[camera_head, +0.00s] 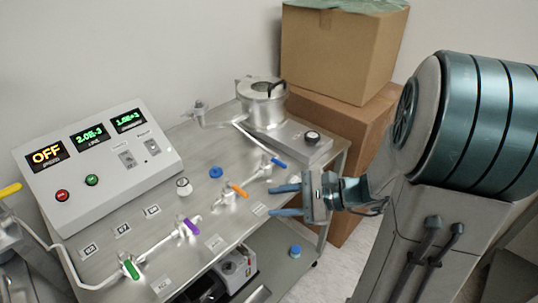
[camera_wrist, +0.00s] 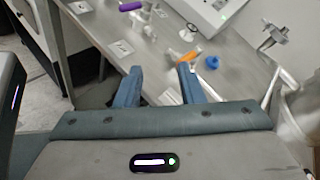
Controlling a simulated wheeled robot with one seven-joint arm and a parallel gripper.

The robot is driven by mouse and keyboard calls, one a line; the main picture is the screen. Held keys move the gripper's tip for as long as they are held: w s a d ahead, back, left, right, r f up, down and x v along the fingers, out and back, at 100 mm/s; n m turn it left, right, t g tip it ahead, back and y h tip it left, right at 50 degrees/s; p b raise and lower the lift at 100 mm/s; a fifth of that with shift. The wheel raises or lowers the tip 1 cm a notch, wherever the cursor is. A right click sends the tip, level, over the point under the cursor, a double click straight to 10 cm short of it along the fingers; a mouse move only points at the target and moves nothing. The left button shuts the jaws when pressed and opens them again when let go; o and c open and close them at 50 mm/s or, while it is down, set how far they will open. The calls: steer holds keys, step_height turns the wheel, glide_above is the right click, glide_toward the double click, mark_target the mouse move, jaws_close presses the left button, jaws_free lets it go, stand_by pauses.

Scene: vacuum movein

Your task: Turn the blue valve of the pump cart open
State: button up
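The blue valve handle (camera_head: 279,162) sits at the right end of the metal pipe line on the pump cart (camera_head: 215,262), near the silver pump body. My gripper (camera_head: 286,200) is at the cart's right front edge, below the blue valve in the picture and apart from it. Its two blue fingers point left and are spread with nothing between them. In the wrist view my gripper (camera_wrist: 158,84) also shows open and empty. I cannot make out the blue handle in the wrist view.
Orange (camera_head: 239,191), purple (camera_head: 191,226) and green (camera_head: 131,269) valve handles lie along the same line. A blue cap (camera_head: 215,172) stands behind it. The control panel (camera_head: 98,152) reads OFF. Cardboard boxes (camera_head: 340,50) stand behind the cart at right.

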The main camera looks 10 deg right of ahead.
mark_target(279, 161)
steer(key=w+d+f+m+t+h+b, duration=0.1)
steer(key=w+d+f+m+t, duration=0.25)
steer(key=d+m+t, duration=0.2)
steer(key=w+d+f+m+t+h+b, duration=0.1)
steer(key=w+d+f+m+t+b, duration=0.1)
steer(key=w+d+m+t, duration=0.3)
steer(key=shift+n+g, duration=0.25)
steer(key=shift+g, duration=0.3)
steer(key=p+x, duration=0.2)
steer(key=x, duration=1)
steer(key=shift+w+d, duration=0.1)
steer(key=shift+d, duration=0.05)
steer(key=shift+c, duration=0.3)
jaws_close()
